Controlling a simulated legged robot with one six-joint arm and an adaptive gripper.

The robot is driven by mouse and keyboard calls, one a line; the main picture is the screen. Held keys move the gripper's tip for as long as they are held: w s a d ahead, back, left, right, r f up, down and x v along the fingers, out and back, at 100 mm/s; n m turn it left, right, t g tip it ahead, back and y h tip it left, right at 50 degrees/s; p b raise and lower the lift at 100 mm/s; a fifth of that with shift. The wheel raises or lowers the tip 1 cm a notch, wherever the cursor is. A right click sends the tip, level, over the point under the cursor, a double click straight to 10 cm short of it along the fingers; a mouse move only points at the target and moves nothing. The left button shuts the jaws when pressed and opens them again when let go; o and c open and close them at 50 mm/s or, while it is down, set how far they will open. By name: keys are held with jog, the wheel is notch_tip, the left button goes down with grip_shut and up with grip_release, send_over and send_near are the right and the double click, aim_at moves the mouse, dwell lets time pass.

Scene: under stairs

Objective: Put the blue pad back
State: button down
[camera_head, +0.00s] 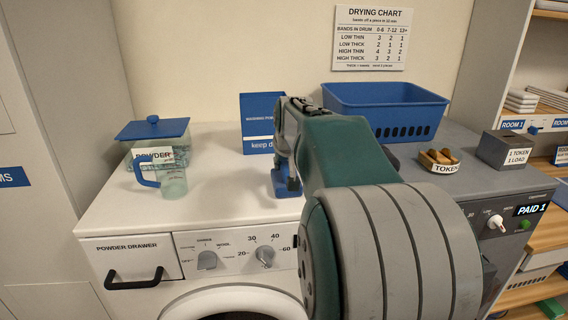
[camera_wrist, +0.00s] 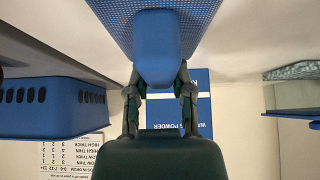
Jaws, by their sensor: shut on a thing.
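The blue pad (camera_wrist: 155,55) has a dotted broad face and a smooth, narrower grip part. My gripper (camera_wrist: 158,95) is shut on that grip part, with one finger on each side. In the head view, a small blue part of the pad (camera_head: 287,184) shows below my gripper (camera_head: 286,165), at the white washer top (camera_head: 225,205). I cannot tell whether the pad touches that top. My own arm hides much of the pad and gripper there.
A blue washing powder box (camera_head: 257,120) stands behind my gripper. A blue basket (camera_head: 385,105) is at the back right. A lidded powder tub (camera_head: 153,150) and a clear cup (camera_head: 172,183) stand left. A token dish (camera_head: 440,165) is on the grey unit.

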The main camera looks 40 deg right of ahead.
jog(key=c, duration=0.5)
grip_release()
jog(key=shift+f, duration=0.1)
jog(key=v, duration=1.2)
jog(key=s+a+f+n+y, duration=0.1)
jog(key=s+a+f+n, duration=0.15)
jog(key=a, duration=0.55)
jog(key=s+a+f+n+y, duration=0.1)
jog(key=s+a+f, duration=0.25)
jog(key=a, duration=0.35)
jog(key=s+a+f+n+y, duration=0.1)
jog(key=s+a+f+n, duration=0.1)
jog(key=s+a+f, duration=0.7)
notch_tip(320, 180, down, 2)
jog(key=shift+s+a+f, duration=0.2)
jog(key=shift+a+f, duration=0.05)
jog(key=shift+a, duration=0.2)
jog(key=shift+a+n, duration=0.1)
jog(key=shift+n, duration=0.15)
